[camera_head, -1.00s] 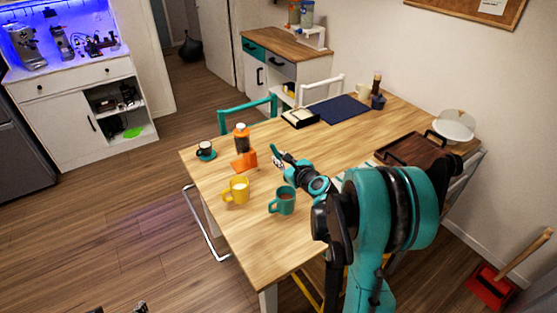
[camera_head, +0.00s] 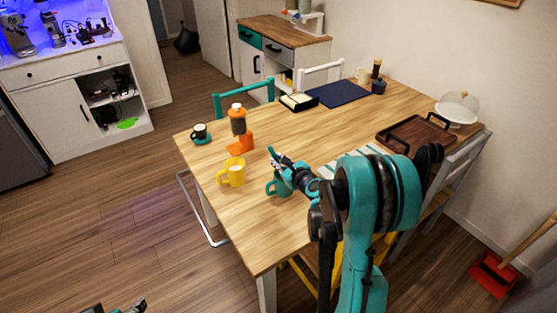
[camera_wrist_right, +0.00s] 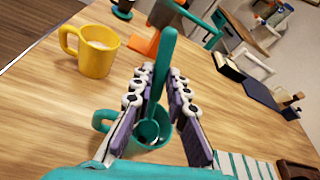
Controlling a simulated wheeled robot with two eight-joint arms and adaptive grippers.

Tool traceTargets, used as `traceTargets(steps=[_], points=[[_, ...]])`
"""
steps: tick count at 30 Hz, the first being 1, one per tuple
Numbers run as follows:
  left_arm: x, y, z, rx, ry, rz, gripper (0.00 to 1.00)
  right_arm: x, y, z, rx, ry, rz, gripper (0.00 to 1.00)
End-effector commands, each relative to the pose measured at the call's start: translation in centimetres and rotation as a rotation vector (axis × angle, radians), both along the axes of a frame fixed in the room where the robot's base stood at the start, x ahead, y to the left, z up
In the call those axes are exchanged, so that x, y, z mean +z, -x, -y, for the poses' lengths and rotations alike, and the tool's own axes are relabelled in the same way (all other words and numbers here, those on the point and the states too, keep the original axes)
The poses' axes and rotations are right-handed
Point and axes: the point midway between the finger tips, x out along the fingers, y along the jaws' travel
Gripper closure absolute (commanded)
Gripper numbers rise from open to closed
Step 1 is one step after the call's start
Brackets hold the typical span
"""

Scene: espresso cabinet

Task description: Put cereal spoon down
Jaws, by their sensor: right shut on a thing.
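The teal spoon (camera_wrist_right: 168,50) is held upright, slightly tilted, between the fingers of my right gripper (camera_wrist_right: 160,92). Its bowl end points down at the mouth of the teal mug (camera_wrist_right: 103,120); I cannot tell whether it touches the mug. In the head view, the right gripper (camera_head: 277,161) is above the teal mug (camera_head: 271,189), partly hiding it.
A yellow mug (camera_head: 232,173) stands left of the teal mug. Behind are an orange stand with a bottle (camera_head: 238,124) and a small dark cup on a teal saucer (camera_head: 200,138). A wooden tray (camera_head: 414,137) lies to the right. The table (camera_head: 330,130) is clear around its middle.

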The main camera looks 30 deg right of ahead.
Motion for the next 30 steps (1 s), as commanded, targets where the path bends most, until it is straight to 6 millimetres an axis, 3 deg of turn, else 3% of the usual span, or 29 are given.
traceTargets(steps=[9, 10, 12, 13, 30], points=[[-0.09, -0.01, 0.0, 0.0, 0.0, 0.0, 0.28, -0.16, -0.01, 0.0, 0.0, 0.0, 0.0, 1.0], [-0.09, -0.01, 0.0, 0.0, 0.0, 0.0, 0.28, -0.16, -0.01, 0.0, 0.0, 0.0, 0.0, 0.83], [-0.09, -0.01, 0.0, 0.0, 0.0, 0.0, 0.28, -0.16, -0.01, 0.0, 0.0, 0.0, 0.0, 0.65], [-0.09, -0.01, 0.0, 0.0, 0.0, 0.0, 0.28, -0.16, -0.01, 0.0, 0.0, 0.0, 0.0, 0.61], [-0.11, 0.0, 0.0, 0.0, 0.0, 0.0, 0.28, -0.16, -0.01, 0.0, 0.0, 0.0, 0.0, 0.61]])
